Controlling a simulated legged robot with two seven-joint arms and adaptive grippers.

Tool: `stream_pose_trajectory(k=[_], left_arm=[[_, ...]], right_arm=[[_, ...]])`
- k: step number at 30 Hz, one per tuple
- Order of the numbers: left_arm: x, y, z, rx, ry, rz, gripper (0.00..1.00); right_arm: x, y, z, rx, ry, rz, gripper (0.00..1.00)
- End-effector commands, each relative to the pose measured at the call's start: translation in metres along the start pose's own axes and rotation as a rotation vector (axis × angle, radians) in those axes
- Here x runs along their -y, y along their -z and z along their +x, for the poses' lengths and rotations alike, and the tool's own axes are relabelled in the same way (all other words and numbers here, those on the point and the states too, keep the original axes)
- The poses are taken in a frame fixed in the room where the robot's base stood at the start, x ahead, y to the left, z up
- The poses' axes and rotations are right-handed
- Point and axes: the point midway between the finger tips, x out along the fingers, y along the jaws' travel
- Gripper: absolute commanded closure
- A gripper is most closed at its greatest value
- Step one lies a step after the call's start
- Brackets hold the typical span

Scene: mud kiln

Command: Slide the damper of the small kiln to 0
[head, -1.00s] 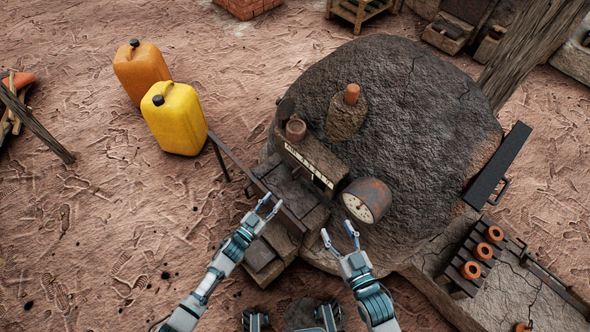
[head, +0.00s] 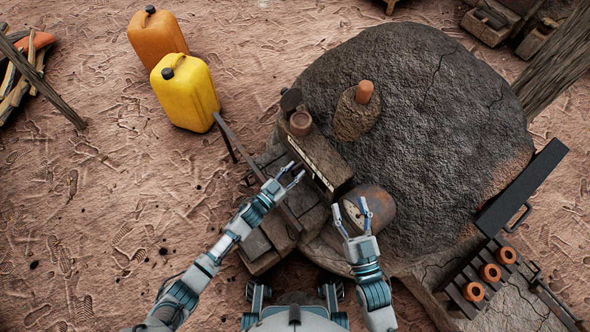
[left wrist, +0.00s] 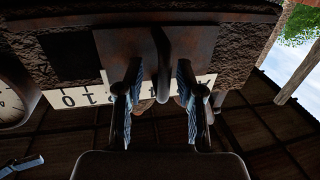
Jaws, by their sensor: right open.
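The kiln (head: 440,130) is a dark clay dome. A box with a white scale strip (head: 318,164) is on its near left side. In the left wrist view, the damper (left wrist: 155,45) is a brown plate with a dark upright handle (left wrist: 164,70), in front of the white number scale (left wrist: 80,97). My left gripper (head: 295,171) is at the scale box. In the left wrist view its fingers (left wrist: 158,82) are apart, one on each side of the handle, with gaps visible. The damper's exact reading is partly hidden. My right gripper (head: 350,205) is open and empty, near the round gauge.
The round gauge (head: 368,209) sits right of the scale box and also shows in the left wrist view (left wrist: 14,90). A metal rail (head: 256,171) passes close to my left gripper. Yellow (head: 186,92) and orange (head: 156,45) jerrycans stand on open ground at left.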

Motion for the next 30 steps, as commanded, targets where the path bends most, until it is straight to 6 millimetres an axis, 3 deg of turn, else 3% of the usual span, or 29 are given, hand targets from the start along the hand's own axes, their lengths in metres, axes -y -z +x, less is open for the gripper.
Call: stream_pose_trajectory(k=[1,4,5,14,24,30], left_arm=[[0.001,0.0,-0.001,0.0,0.001,0.0,0.73],[0.001,-0.001,-0.001,0.001,0.001,0.0,0.98],[0.001,-0.001,-0.001,0.001,0.001,0.0,1.0],[-0.002,0.0,-0.001,0.002,0.002,0.001,1.0],[-0.056,0.002,-0.011,0.002,0.0,-0.001,1.0],[-0.064,-0.001,-0.012,0.002,0.0,0.001,1.0]], right_arm=[[0.0,0.0,0.001,0.0,0.0,0.0,0.4],[0.0,-0.001,0.001,0.0,0.0,0.0,0.4],[0.0,-0.001,0.001,0.0,0.0,0.0,0.4],[0.0,0.001,0.001,0.007,-0.001,0.0,0.4],[-0.008,-0.04,-0.014,0.334,-0.018,-0.019,0.4],[-0.01,-0.05,-0.019,0.391,-0.021,-0.02,0.4]])
